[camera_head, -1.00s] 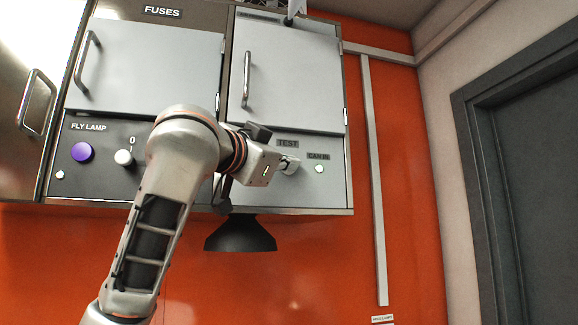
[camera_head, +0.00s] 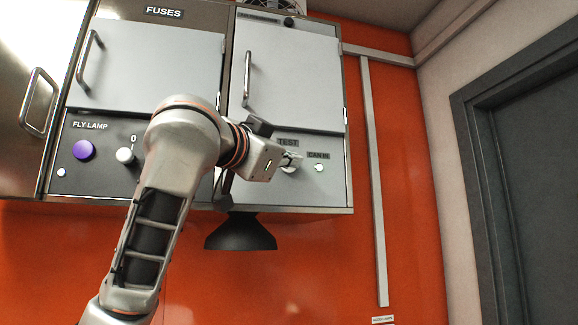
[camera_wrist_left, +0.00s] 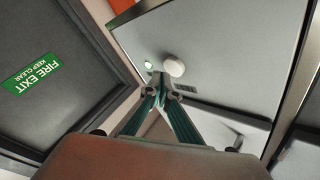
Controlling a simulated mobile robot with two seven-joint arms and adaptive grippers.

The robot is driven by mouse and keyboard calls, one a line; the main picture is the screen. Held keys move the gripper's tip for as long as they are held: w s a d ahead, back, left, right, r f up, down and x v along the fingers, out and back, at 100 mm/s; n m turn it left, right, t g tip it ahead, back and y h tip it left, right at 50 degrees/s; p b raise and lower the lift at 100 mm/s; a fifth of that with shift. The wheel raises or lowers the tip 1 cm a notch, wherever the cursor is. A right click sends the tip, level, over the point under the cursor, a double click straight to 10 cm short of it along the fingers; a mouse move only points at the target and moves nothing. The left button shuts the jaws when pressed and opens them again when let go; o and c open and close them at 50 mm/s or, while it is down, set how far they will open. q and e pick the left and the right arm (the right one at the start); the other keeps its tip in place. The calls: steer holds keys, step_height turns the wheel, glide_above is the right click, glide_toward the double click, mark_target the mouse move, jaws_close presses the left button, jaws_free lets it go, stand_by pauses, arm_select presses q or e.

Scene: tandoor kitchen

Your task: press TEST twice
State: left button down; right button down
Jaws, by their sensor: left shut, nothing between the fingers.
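The TEST label (camera_head: 288,142) is on the grey lower panel of the right wall cabinet. A round white button (camera_wrist_left: 173,66) shows in the left wrist view; in the head view (camera_head: 289,169) it is partly hidden by my fingers. My left gripper (camera_head: 296,159) is shut and empty, with its fingertips right at the button below the TEST label. In the left wrist view the fingertips (camera_wrist_left: 163,88) are beside the button in the picture; I cannot tell whether they touch it. My right gripper is not in view.
A CAN IN label (camera_head: 319,155) with a small round light (camera_head: 319,168) is right of TEST. A purple button (camera_head: 84,150) and white knob (camera_head: 125,155) are on the left panel. A black cone-shaped shade (camera_head: 240,233) hangs below. A dark door (camera_head: 535,180) stands at right.

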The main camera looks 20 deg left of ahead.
arm_select(q)
steer(key=shift+s, duration=0.1)
steer(key=s+d+b, duration=0.1)
steer(key=s, duration=0.1)
steer(key=s+d+b, duration=0.1)
steer(key=s+d, duration=0.1)
steer(key=shift+b, duration=0.3)
steer(key=shift+a, duration=0.1)
stand_by(0.9)
stand_by(0.8)
